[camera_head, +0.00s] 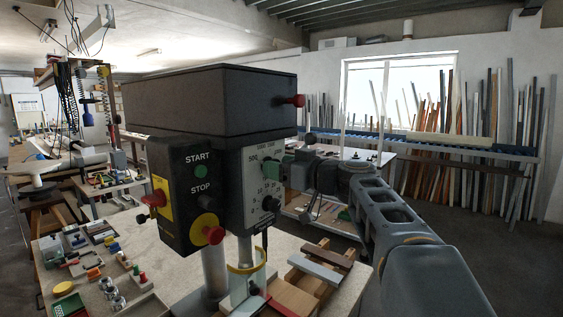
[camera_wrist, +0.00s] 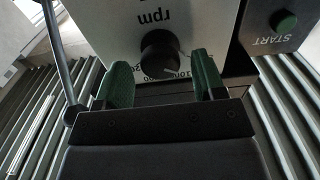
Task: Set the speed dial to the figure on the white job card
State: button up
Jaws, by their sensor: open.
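The speed dial is a round black knob (camera_wrist: 158,45) under the upside-down "rpm" lettering on a pale plate in the wrist view. A small light mark shows near its lower edge, but the figure it points to cannot be read. My gripper (camera_wrist: 163,72) is open, with one green finger on each side of the knob's lower part and gaps between. In the head view my gripper (camera_head: 281,167) is at the drill's white scale plate (camera_head: 250,180), hiding the dial; figures such as 500 show beside it. I cannot make out the white job card.
The drill's control box (camera_head: 186,195) with START and STOP stands left of the plate. A lower black knob (camera_head: 270,203) sits below my gripper. The workbench (camera_head: 183,290) holds small parts and wood pieces. Racks of long profiles (camera_head: 430,120) line the back wall.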

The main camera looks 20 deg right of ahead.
jog(key=shift+w+a, duration=0.1)
jog(key=c, duration=0.9)
jog(key=shift+f+m+b, duration=0.1)
jog(key=shift+m+b, duration=0.3)
jog(key=shift+b, duration=0.05)
jog(key=shift+m+b, duration=2.15)
jog(key=shift+m, duration=5.25)
jog(key=shift+w, duration=0.1)
